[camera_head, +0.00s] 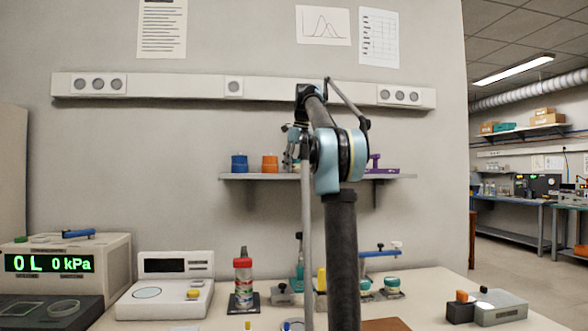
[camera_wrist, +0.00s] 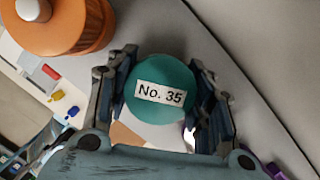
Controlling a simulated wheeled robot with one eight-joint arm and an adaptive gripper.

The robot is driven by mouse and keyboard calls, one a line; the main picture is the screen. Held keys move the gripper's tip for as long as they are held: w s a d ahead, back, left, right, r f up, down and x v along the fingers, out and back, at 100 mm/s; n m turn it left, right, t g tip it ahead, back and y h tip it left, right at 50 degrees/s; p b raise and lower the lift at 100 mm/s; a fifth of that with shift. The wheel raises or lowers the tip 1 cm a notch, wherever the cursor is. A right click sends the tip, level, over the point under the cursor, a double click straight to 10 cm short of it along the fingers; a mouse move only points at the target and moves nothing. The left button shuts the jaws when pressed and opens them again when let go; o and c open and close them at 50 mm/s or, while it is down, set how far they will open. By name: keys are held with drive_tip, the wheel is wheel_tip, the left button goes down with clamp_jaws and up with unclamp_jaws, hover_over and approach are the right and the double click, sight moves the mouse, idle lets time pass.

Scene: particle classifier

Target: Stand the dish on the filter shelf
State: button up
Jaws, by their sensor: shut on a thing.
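The teal round dish (camera_wrist: 160,70) has a white label reading "No. 35". In the wrist view it sits between the two fingers of my gripper (camera_wrist: 165,105), which is shut on it. In the head view my gripper (camera_head: 291,150) is at the filter shelf (camera_head: 240,177), just right of the orange container and partly hidden by my arm. In the wrist view the grey shelf (camera_wrist: 135,22) lies beyond the dish. I cannot tell whether the dish touches the shelf.
An orange container (camera_head: 270,163) and a blue one (camera_head: 239,163) stand left of my gripper on the shelf. A purple item (camera_head: 376,164) stands to the right. The wall is close behind. Below, the bench holds a red-capped bottle (camera_head: 243,275) and instruments.

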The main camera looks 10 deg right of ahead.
drive_tip(key=o, duration=1.1)
drive_tip(key=shift+o, duration=0.2)
drive_tip(key=shift+v, duration=3.8)
